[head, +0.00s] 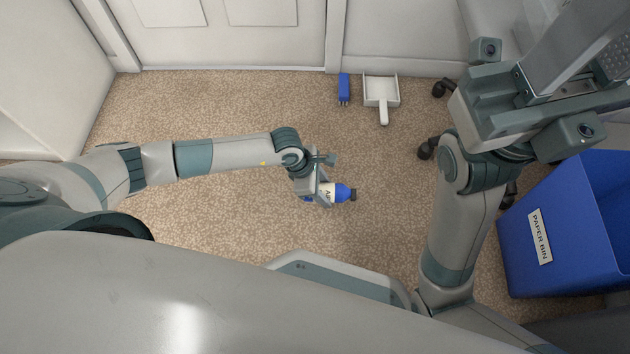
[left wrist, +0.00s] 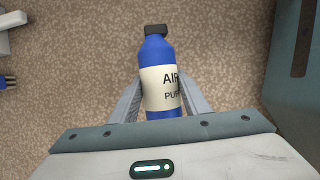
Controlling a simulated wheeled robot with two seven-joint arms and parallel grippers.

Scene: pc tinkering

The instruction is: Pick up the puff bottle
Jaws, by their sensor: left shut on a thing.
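The puff bottle (head: 343,192) is blue with a black cap and a cream label. In the head view it is near the middle of the picture, lying sideways in my left gripper (head: 322,190). In the left wrist view the bottle (left wrist: 158,88) is between the two grey fingers, cap pointing away from the palm. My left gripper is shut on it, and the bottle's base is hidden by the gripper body. My right gripper (head: 555,95) is raised at the upper right of the head view, and its jaw opening is not clear.
A blue paper bin (head: 570,235) stands at the right. A white dustpan (head: 381,92) and a blue brush (head: 344,87) lie on the carpet by the back wall. Dark casters (head: 428,148) show behind my right arm.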

